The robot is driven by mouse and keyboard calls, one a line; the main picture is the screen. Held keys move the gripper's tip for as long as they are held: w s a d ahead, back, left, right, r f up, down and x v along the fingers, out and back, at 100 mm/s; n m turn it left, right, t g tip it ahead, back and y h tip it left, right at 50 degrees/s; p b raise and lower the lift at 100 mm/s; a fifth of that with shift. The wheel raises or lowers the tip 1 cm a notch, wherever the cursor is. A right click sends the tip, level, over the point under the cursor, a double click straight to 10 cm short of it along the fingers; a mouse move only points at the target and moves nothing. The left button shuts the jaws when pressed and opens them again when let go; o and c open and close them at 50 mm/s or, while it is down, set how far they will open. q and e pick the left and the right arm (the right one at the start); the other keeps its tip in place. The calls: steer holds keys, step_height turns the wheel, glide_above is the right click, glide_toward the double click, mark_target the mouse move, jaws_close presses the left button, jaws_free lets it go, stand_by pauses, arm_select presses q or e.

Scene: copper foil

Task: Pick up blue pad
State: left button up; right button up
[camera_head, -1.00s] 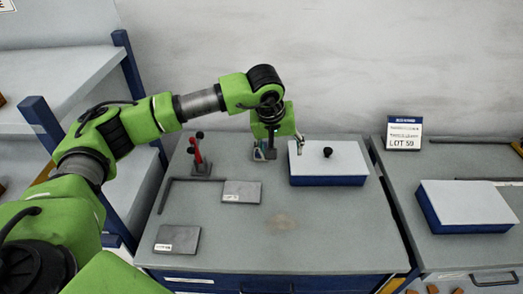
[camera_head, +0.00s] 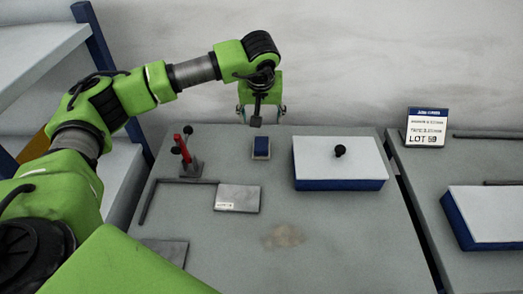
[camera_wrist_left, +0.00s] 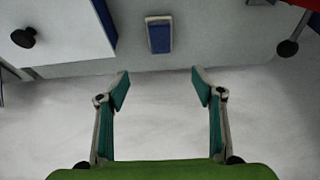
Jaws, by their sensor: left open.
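The blue pad (camera_head: 262,146) is a small blue block with a pale end. It lies on the grey table near the back edge, between the red clamp and the white-topped box. It also shows in the left wrist view (camera_wrist_left: 159,37), beyond the fingertips and between their lines. My left gripper (camera_head: 262,110) hangs above and behind the pad, apart from it. In the left wrist view its two fingers (camera_wrist_left: 160,88) are spread wide with nothing between them. My right gripper is in neither view.
A red clamp (camera_head: 186,155) stands left of the pad. A blue box with a white lid and black knob (camera_head: 325,160) stands right. A grey plate (camera_head: 237,198) lies in front, beside an angled dark bar (camera_head: 147,203).

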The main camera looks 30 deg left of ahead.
arm_select(q)
step_height(320, 180, down, 4)
steer(key=b, duration=0.8)
glide_toward(261, 144)
steer(key=x, duration=0.5)
steer(key=shift+w+d, duration=0.1)
steer(key=shift+d, duration=0.05)
steer(key=shift+w+f, duration=0.15)
steer(key=shift+f, duration=0.2)
steer(key=b+x, duration=0.3)
steer(key=shift+a+f, duration=0.2)
steer(key=shift+f, duration=0.1)
steer(key=shift+w+a+f+b, duration=0.1)
steer(key=shift+w+f+b, duration=0.2)
steer(key=shift+f, duration=0.1)
steer(key=shift+s+r, duration=0.1)
steer(key=shift+c, duration=0.7)
steer(key=c, duration=1.1)
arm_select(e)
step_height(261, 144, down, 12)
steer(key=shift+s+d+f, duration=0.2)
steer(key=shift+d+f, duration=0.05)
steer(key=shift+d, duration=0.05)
